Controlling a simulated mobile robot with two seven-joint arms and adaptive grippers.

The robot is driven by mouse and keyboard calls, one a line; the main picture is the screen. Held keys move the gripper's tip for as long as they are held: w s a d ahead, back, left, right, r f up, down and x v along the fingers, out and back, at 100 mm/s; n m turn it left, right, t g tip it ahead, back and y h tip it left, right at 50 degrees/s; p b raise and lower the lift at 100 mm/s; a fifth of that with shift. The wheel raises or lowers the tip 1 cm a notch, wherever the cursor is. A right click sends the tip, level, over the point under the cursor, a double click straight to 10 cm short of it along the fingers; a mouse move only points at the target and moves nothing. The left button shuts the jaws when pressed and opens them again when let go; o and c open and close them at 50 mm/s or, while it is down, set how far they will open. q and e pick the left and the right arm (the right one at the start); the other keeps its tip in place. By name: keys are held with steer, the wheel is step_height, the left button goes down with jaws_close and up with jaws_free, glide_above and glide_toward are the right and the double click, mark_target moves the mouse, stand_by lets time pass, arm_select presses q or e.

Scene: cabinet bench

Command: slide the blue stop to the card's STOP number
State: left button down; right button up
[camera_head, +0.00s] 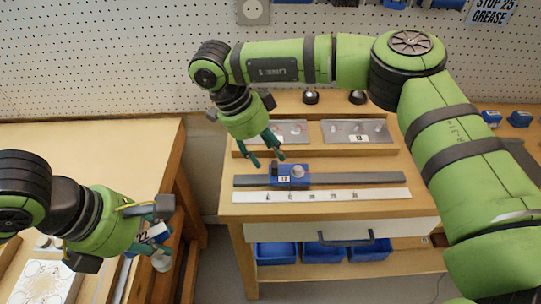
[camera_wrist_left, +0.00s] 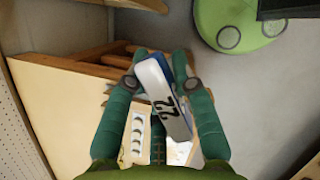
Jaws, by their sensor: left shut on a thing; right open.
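The blue stop (camera_head: 301,171) sits on a dark grey rail (camera_head: 365,179) on the bench, left of the rail's middle. It has a pale round knob and a small white label. A white scale strip (camera_head: 385,195) with small printed numbers lies in front. The card (camera_head: 490,10) at the top right reads "STOP 25 GREASE". My right gripper (camera_head: 265,158) is open just above and left of the stop, fingers pointing down; contact is unclear. My left gripper (camera_head: 162,240) is shut on a white-and-blue piece (camera_wrist_left: 165,95) marked 22.
Two grey trays (camera_head: 355,132) with small parts stand behind the rail. Blue bins (camera_head: 276,253) sit on the shelf below a drawer with a dark handle (camera_head: 346,239). A wooden table (camera_head: 90,150) stands at the left, with a gap beside the bench.

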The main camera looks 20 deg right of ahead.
mark_target(274, 164)
arm_select(q)
steer(key=shift+w+r+p, duration=0.1)
steer(key=shift+r+p, duration=0.25)
steer(key=shift+r, duration=0.15)
arm_select(e)
steer(key=shift+x, duration=2)
